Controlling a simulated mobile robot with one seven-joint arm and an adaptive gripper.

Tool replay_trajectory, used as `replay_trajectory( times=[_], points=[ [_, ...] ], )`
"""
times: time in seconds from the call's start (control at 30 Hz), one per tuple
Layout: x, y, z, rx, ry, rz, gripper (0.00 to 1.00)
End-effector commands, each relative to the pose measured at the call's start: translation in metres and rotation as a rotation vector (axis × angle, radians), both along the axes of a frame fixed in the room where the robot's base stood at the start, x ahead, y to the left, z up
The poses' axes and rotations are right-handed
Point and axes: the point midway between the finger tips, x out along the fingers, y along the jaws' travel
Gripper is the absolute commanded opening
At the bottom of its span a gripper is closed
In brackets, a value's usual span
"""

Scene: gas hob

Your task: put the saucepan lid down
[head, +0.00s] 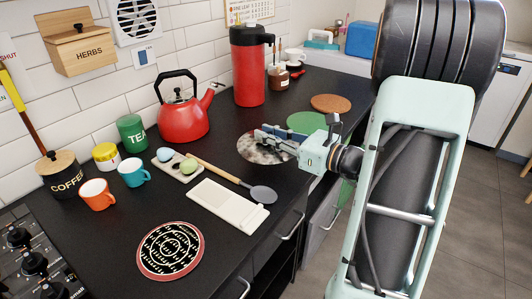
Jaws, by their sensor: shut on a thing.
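The saucepan lid (262,155) appears to be the round, shiny, mottled grey-and-brown disc at the middle of the black worktop. My gripper (268,136) reaches in from the right and is shut at the top of this disc. The fingers cover the place where a knob would be, so the grip itself is hidden. The lid looks about level. I cannot tell whether its rim touches the worktop or hangs just above it.
A green round mat (308,122) and a brown one (331,103) lie behind the lid. A grey-headed spoon (263,194), a white tray (228,205) and a patterned trivet (171,250) lie nearer. A red kettle (183,119) and red flask (249,70) stand behind.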

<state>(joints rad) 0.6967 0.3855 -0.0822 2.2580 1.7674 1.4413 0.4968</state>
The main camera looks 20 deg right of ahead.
Motion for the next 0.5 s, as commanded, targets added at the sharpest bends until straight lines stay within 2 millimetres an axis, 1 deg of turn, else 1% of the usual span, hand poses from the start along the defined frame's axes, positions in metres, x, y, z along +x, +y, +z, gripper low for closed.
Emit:
replay_trajectory(
  times=[0.03, 0.27, 0.33, 0.43, 0.5],
  points=[
    [0.005, 0.000, -0.007, 0.001, -0.001, 0.001, 0.00],
    [0.015, 0.000, -0.018, 0.001, -0.002, 0.003, 0.00],
    [0.020, 0.000, -0.026, 0.003, -0.001, 0.003, 0.00],
    [0.019, -0.001, -0.044, 0.003, 0.002, 0.001, 0.00],
    [0.019, -0.001, -0.051, 0.001, 0.000, 0.000, 0.00]
  ],
)
